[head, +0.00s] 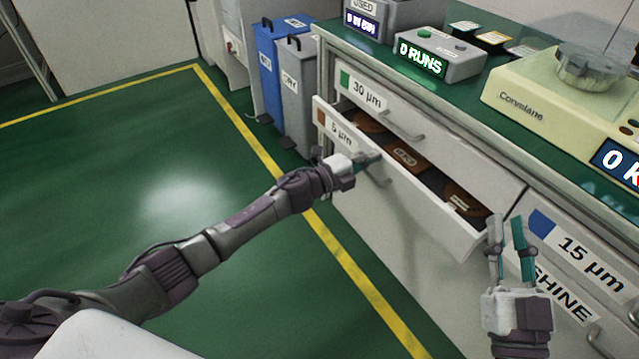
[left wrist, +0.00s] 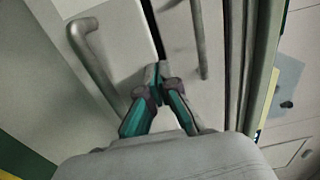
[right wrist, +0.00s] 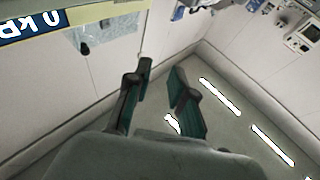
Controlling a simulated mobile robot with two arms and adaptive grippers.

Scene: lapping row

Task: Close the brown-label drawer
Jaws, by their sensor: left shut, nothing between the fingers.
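The brown-label drawer (head: 420,207), marked 5 µm, stands pulled out below the 30 µm drawer. Its brown label (head: 321,117) is at the left end of its front, and brown discs (head: 462,197) lie inside. My left gripper (head: 367,161) is shut and empty at the drawer front, close to its top edge and handle; I cannot tell whether it touches. In the left wrist view the shut fingertips (left wrist: 157,74) are beside the drawer's handle (left wrist: 92,60), near the drawer's edge. My right gripper (head: 507,235) is open and empty, in front of the cabinet near the drawer's right end.
The 30 µm drawer (head: 432,123) above and the 15 µm drawer (head: 580,255) to the right look closed. The green counter (head: 480,85) carries a RUNS box (head: 440,55) and a cream machine (head: 545,105). Blue and grey bins (head: 298,90) stand left. The green floor is clear at left.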

